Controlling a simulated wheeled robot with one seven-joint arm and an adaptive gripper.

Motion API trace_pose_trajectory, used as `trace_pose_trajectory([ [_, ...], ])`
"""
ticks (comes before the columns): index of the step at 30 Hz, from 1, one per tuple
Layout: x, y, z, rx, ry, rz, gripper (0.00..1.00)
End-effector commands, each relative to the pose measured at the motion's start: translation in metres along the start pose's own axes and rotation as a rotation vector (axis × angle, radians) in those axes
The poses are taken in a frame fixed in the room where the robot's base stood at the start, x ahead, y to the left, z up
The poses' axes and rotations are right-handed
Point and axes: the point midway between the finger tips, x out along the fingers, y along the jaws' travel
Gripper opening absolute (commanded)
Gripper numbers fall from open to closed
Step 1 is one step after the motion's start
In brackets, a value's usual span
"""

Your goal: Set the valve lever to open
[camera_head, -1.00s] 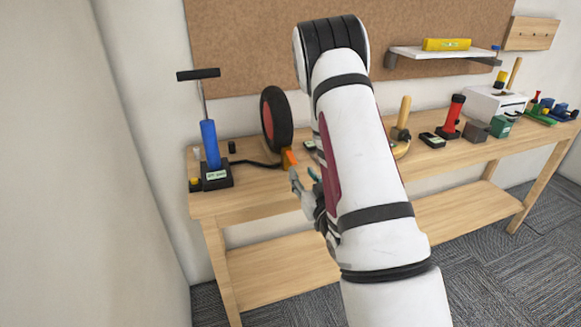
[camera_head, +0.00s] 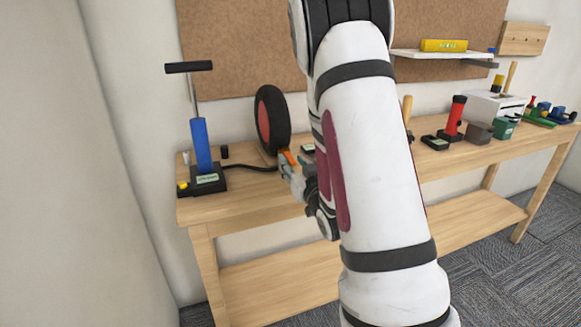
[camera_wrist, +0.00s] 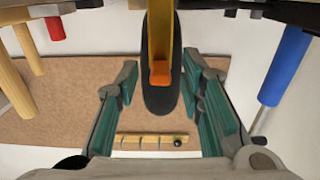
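An orange lever-like part (camera_head: 287,156), probably the valve lever, sits low in front of the red and black wheel (camera_head: 268,120) on the bench. In the wrist view the orange part (camera_wrist: 160,73) shows in front of the dark tyre (camera_wrist: 161,100), below a yellow-brown strip. My gripper (camera_wrist: 160,76) is open, with a teal-padded finger on each side of the orange part and a gap to both. In the head view my gripper (camera_head: 288,174) is close to the orange part and partly hidden by my arm. Whether it touches cannot be told.
The bench's (camera_head: 250,199) front left is clear.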

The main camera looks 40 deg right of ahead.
Motion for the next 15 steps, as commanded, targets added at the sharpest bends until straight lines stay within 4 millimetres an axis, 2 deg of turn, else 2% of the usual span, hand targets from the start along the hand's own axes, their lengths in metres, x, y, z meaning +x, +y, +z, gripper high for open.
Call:
trace_pose_trajectory([
  [4,0.0104,-0.0006,-0.0008,0.000,0.000,-0.001,0.35],
  [13,0.0127,-0.0006,-0.0005,0.001,-0.001,-0.001,0.35],
  [14,0.0127,-0.0006,-0.0005,0.001,-0.001,-0.001,0.33],
  [15,0.0127,-0.0005,-0.0005,0.001,-0.001,-0.001,0.24],
])
